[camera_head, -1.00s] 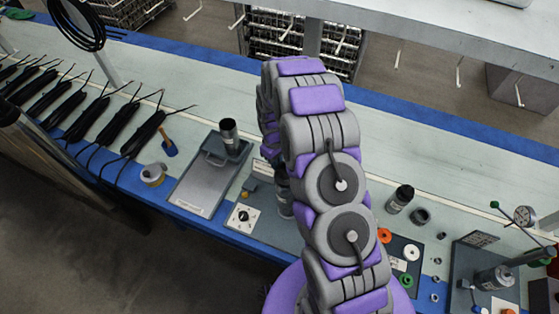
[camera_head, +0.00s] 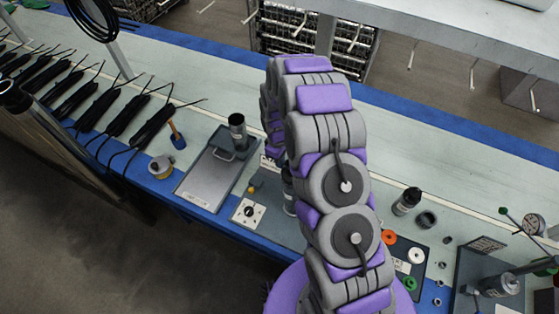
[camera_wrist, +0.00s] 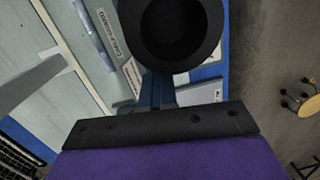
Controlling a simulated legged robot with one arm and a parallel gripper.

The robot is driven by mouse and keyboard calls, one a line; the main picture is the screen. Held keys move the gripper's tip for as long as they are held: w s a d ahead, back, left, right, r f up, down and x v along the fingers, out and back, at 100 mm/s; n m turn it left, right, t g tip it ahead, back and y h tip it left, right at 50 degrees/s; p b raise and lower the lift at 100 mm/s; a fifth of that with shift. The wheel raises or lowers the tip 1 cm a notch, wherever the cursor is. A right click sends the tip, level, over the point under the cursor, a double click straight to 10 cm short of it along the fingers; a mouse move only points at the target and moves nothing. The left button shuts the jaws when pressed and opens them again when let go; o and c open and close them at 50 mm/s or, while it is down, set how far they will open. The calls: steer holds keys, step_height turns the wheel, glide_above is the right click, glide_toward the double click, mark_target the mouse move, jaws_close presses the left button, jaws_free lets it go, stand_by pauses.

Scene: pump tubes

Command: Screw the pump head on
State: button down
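My gripper (camera_wrist: 165,122) shows in the wrist view as a dark bar at the bottom, with purple casing below. A black round part with a hollow-looking face (camera_wrist: 174,32), possibly the pump head, fills the top middle, directly in front of the gripper. I cannot tell whether it is held. In the head view my arm hides the gripper. A grey and black pump tube (camera_head: 289,192) stands upright behind the arm, partly covered. Another dark-topped cylinder (camera_head: 237,132) stands at the tray's far end.
A grey tray (camera_head: 207,182) lies left of my arm, with a tape roll (camera_head: 160,167) beside it. A white plate with a black knob (camera_head: 248,213) is near the bench edge. Right are a black-topped cylinder (camera_head: 406,201), coloured rings and a gauge fixture (camera_head: 500,283).

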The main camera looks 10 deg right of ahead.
steer(key=d+m, duration=0.1)
steer(key=m, duration=0.2)
steer(key=shift+w+d, duration=0.35)
steer(key=shift+w, duration=0.05)
steer(key=shift+m, duration=0.3)
steer(key=shift+w+d+m, duration=0.1)
steer(key=shift+d+m, duration=0.35)
steer(key=shift+m, duration=0.35)
steer(key=shift+d+m, duration=0.4)
steer(key=shift+m, duration=0.4)
steer(key=shift+d+r+m, duration=0.1)
steer(key=shift+d+m, duration=0.35)
steer(key=shift+m, duration=0.45)
steer(key=shift+d+m, duration=0.4)
steer(key=shift+m, duration=0.5)
